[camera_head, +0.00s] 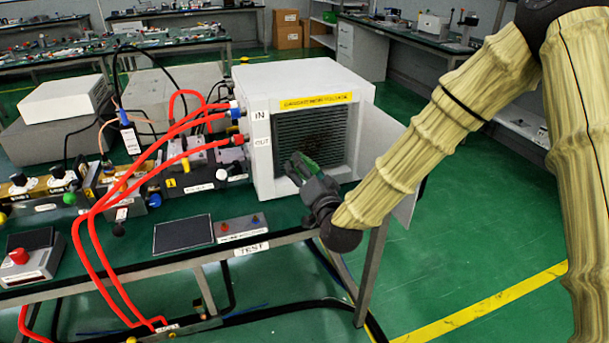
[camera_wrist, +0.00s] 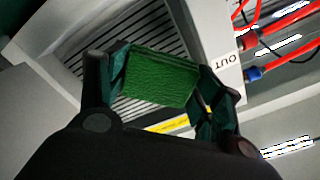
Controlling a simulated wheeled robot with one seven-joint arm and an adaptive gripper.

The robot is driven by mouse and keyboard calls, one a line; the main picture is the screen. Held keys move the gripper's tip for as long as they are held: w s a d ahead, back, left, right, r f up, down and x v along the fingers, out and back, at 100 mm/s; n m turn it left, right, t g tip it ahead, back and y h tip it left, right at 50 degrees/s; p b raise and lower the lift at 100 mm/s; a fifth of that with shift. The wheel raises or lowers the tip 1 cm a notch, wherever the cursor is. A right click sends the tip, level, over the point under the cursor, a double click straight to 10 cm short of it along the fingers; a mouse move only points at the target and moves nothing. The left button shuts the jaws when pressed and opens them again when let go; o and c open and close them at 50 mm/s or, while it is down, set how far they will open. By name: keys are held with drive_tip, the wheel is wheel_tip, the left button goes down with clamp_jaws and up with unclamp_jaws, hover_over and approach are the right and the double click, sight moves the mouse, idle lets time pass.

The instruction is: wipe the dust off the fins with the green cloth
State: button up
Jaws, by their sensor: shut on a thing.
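The fins (camera_head: 314,138) are a dark grille of thin horizontal slats in the front of a white cabinet (camera_head: 262,172). In the wrist view the fins (camera_wrist: 92,42) lie close behind the cloth. My gripper (camera_head: 303,167) is at the lower left part of the grille. In the wrist view my gripper (camera_wrist: 162,82) is shut on the folded green cloth (camera_wrist: 160,78), which spans between its two fingers. I cannot tell whether the cloth touches the fins. Dust is too small to make out. My gripper hides part of the lower fins.
The cabinet's door (camera_head: 392,140) stands open at the right. Red hoses (camera_head: 150,150) run from the IN and OUT ports at the left. A dark panel (camera_head: 183,234) and a small control box (camera_head: 242,228) lie on the bench in front. Open green floor lies to the right.

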sight(294, 151)
drive_tip(key=shift+x, duration=2.7)
drive_tip(key=shift+x, duration=1)
drive_tip(key=shift+w+d, duration=0.1)
drive_tip(key=shift+d, duration=0.15)
